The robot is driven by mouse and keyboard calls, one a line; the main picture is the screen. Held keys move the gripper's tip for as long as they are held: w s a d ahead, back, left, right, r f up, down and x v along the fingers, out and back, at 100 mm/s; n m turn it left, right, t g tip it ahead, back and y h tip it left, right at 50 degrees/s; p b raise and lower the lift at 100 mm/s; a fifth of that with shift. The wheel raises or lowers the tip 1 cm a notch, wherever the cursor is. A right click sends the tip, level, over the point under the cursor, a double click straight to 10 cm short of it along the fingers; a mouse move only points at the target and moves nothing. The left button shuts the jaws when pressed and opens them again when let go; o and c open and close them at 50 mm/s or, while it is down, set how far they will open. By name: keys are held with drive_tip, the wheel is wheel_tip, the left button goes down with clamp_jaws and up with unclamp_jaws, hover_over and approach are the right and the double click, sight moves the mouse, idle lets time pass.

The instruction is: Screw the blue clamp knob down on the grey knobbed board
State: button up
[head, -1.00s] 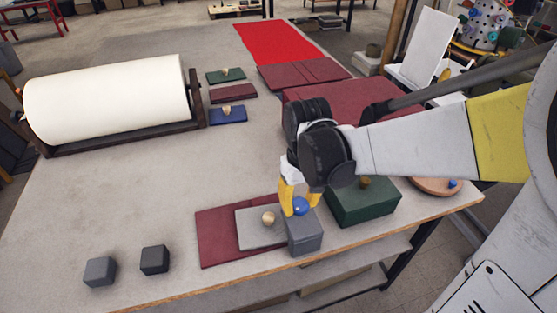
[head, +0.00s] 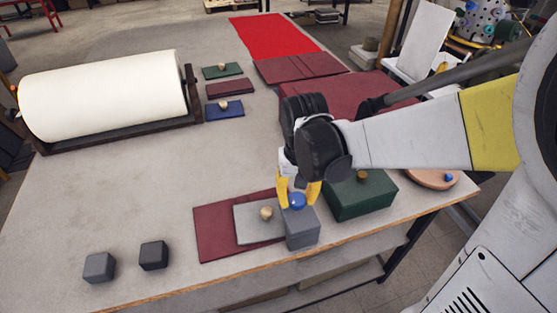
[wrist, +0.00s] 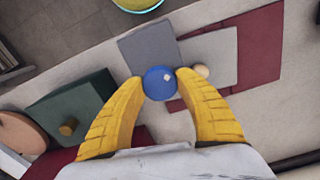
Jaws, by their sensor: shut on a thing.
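The blue clamp knob (head: 297,201) sits on top of a grey clamp block (head: 303,233) near the table's front edge. The block stands at the right end of the grey knobbed board (head: 250,231), which lies flat on a maroon velvet cover (head: 212,241) and bears a pale wooden knob (head: 266,213). My gripper (head: 298,204) points down with its yellow fingers shut on the blue knob. The wrist view shows the blue knob (wrist: 160,83) between both fingertips, with a small pale mark on it. The knob's underside is hidden.
A dark green box (head: 362,197) with a brown knob stands close to the block's right. Two dark cubes (head: 153,255) sit at the front left. A large white roll (head: 105,95) lies at the back left. The table's middle is clear.

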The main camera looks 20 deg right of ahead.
drive_tip(key=o, duration=1.2)
drive_tip(key=shift+r, duration=0.1)
wheel_tip(320, 180, up, 12)
drive_tip(key=shift+f, duration=0.1)
drive_tip(key=n+t+b, duration=0.2)
drive_tip(key=t+b, duration=0.1)
drive_tip(key=t, duration=0.4)
approach(297, 199)
drive_tip(key=shift+w+f, duration=0.2)
drive_tip(key=shift+f, duration=0.35)
